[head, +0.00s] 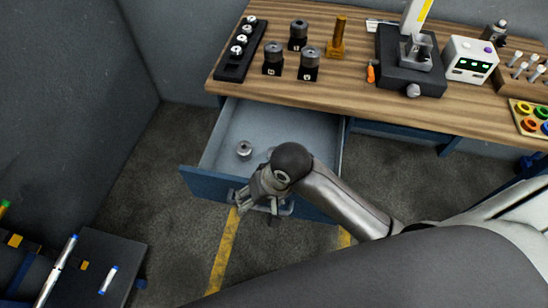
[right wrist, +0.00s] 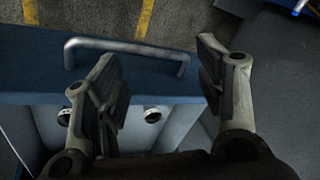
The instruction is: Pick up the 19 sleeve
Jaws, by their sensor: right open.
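A small metal sleeve (head: 244,149) with a dark hole lies on the floor of the open drawer (head: 215,145). In the right wrist view two small round metal parts (right wrist: 152,115) (right wrist: 64,117) show inside the drawer, partly covered by my fingers and the drawer front. No size mark is readable, so I cannot tell which is the 19 sleeve. My right gripper (head: 262,203) is at the drawer front by its bar handle (right wrist: 125,46). Its fingers (right wrist: 158,62) are apart with nothing held; contact with the handle cannot be told. My left gripper is not in view.
The wooden bench (head: 400,112) above the drawer holds a black rack (head: 238,62), dark holders, a brass post (head: 337,38), a gauge stand (head: 411,65) and a white meter (head: 469,60). A dark cart (head: 95,262) stands at lower left.

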